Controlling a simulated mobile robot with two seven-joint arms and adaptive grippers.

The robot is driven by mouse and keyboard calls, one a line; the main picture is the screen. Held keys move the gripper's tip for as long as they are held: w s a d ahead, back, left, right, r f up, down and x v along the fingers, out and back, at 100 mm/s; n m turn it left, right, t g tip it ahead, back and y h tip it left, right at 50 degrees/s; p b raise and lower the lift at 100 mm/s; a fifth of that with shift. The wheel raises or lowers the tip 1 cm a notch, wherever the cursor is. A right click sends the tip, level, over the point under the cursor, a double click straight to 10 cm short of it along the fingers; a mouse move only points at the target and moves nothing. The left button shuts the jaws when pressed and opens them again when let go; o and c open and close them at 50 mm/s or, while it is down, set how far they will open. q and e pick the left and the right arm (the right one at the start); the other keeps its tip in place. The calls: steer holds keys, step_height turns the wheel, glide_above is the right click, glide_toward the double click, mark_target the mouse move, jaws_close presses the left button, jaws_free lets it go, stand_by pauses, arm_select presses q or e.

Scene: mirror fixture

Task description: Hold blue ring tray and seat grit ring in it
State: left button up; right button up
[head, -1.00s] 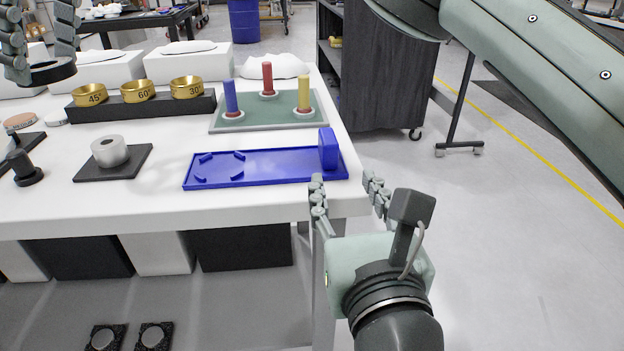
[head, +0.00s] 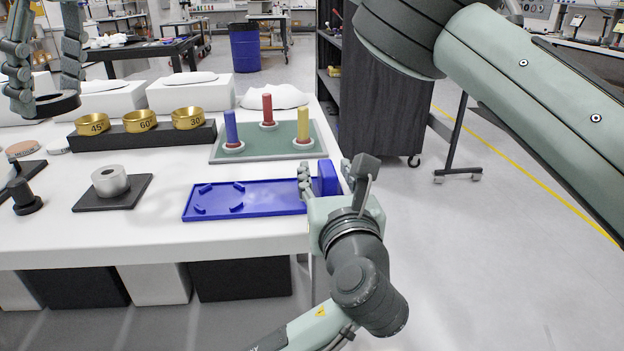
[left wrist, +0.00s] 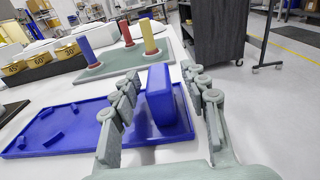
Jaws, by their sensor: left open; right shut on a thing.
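The blue ring tray (head: 262,192) lies flat near the front right edge of the white table, with low curved ribs and an upright block (head: 327,178) at its right end. My left gripper (head: 324,175) is open at the block. In the left wrist view, its fingers stand on either side of the block (left wrist: 166,97), and a gap shows on the right side. My right gripper (head: 46,92) is at the upper left, shut on a dark ring, apparently the grit ring (head: 50,107), held above the table. The tray's ribbed area is empty.
A green board (head: 262,153) with blue, red and yellow pegs stands behind the tray. A black block with brass cups (head: 140,120) is further left. A grey roll (head: 110,181) sits on a dark plate. A dark cabinet (head: 378,95) stands beyond the table; floor at right is open.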

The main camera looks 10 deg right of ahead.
arm_select(q)
jaws_close()
stand_by(0.3)
stand_by(0.9)
